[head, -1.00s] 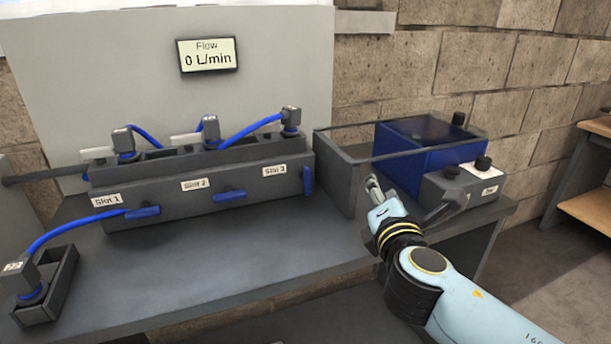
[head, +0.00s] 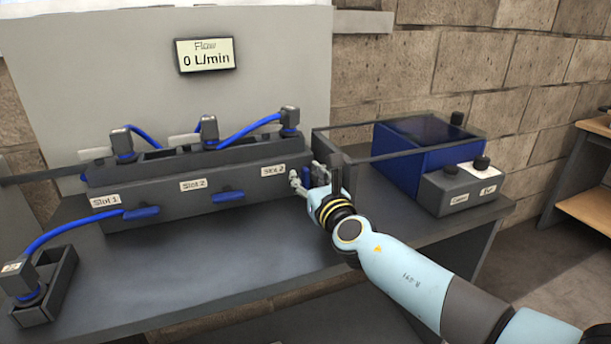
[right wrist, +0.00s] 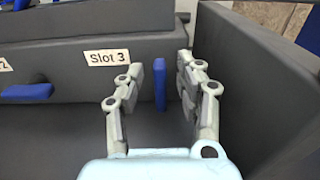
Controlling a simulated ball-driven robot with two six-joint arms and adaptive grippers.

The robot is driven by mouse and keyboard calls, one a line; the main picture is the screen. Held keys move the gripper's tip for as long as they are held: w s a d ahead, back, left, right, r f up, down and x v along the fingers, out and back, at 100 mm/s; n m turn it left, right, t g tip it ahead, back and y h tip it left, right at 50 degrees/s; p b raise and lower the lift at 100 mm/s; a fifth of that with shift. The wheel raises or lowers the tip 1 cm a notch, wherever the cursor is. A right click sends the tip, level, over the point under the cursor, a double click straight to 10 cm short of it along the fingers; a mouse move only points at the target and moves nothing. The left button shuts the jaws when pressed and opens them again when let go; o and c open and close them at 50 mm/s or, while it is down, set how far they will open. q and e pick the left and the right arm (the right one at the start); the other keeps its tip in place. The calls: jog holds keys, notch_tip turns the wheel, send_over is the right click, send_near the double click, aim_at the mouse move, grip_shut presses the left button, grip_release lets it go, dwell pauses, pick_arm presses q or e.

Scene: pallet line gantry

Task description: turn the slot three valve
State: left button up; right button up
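The slot three valve is a blue handle (right wrist: 160,84) standing upright, to the right of the Slot 3 label (right wrist: 107,57) on the dark manifold (head: 170,207). My right gripper (right wrist: 160,74) is open, with one finger on each side of the handle. Gaps show between the handle and both fingers in the right wrist view. In the head view my right gripper (head: 308,181) is at the manifold's right end and mostly hides this handle. The slot 1 handle (head: 141,213) and slot 2 handle (head: 228,196) lie level. My left gripper is not in view.
The flow display (head: 206,55) reads 0 L/min. A dark tray wall (right wrist: 245,85) stands close to the right of my right gripper. A blue box (head: 405,170) and a control box (head: 458,192) are further right.

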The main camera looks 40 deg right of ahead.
jog(key=shift+w+d, duration=0.15)
jog(key=shift+w, duration=0.4)
jog(key=shift+c, duration=0.2)
grip_shut()
